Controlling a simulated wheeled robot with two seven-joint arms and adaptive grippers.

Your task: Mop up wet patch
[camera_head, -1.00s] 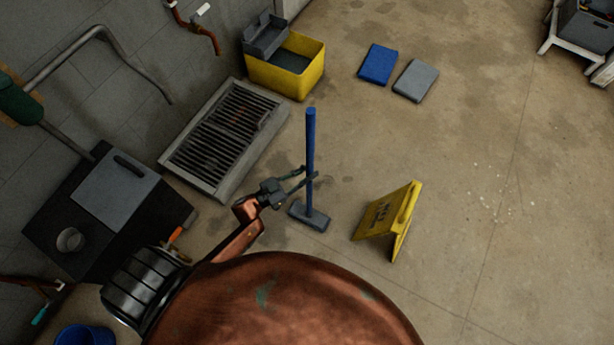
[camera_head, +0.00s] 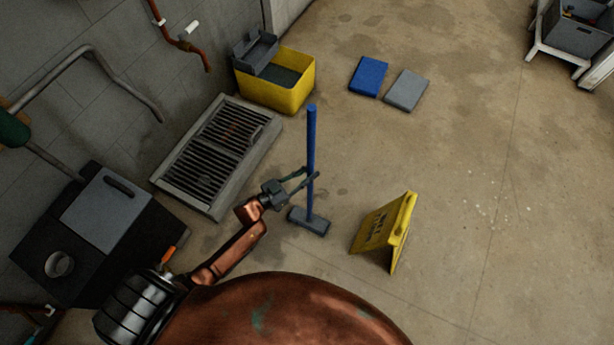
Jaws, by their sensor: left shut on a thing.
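My left gripper (camera_head: 305,179) is shut on the blue handle of the mop (camera_head: 311,140), a little above its grey head. The mop stands upright, and its flat grey head (camera_head: 309,220) appears to be on or close to the concrete floor. Darker, damp-looking patches (camera_head: 343,183) show on the floor around the mop and further back; I cannot tell which is the wet patch. A yellow folding floor sign (camera_head: 384,230) stands to the right of the mop head. My right gripper is out of view.
A metal floor grate (camera_head: 216,155) lies left of the mop. A yellow mop bucket (camera_head: 283,90) stands behind it. A blue pad (camera_head: 368,76) and a grey pad (camera_head: 405,90) lie at the back. A dark box (camera_head: 95,235) stands at left. The floor at right is mostly open.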

